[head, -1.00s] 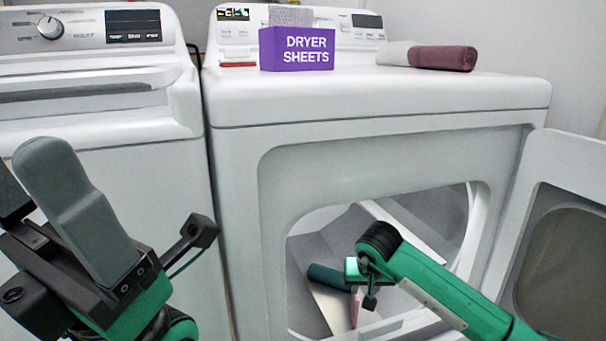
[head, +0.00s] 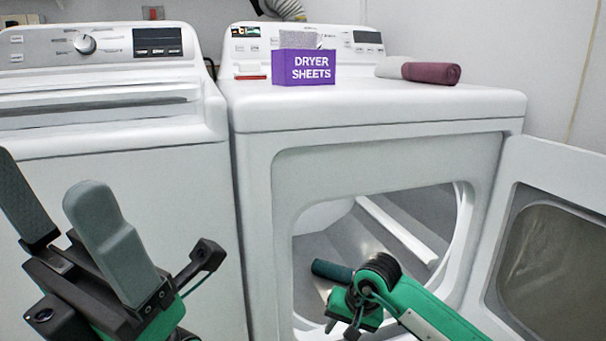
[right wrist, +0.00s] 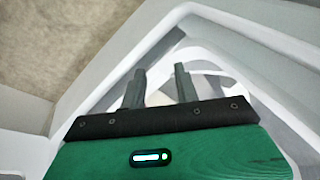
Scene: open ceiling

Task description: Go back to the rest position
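My left gripper (head: 48,182) is at the lower left in the head view, in front of the washer. Its two grey fingers are spread wide with nothing between them. My right arm comes in from the lower right, and its end (head: 354,306) is at the dryer opening; its fingers are not clear there. In the right wrist view the right gripper (right wrist: 159,72) shows two dark fingers apart, with no object between them. A dark teal roll (head: 331,270) lies inside the dryer, partly hidden behind the right arm's end.
The dryer (head: 400,115) has its door (head: 550,165) open on the right. The washer (head: 110,190) is on the left. On the dryer stand a purple dryer sheets box (head: 305,68) and a maroon roll (head: 431,73) beside a pale roll (head: 391,67).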

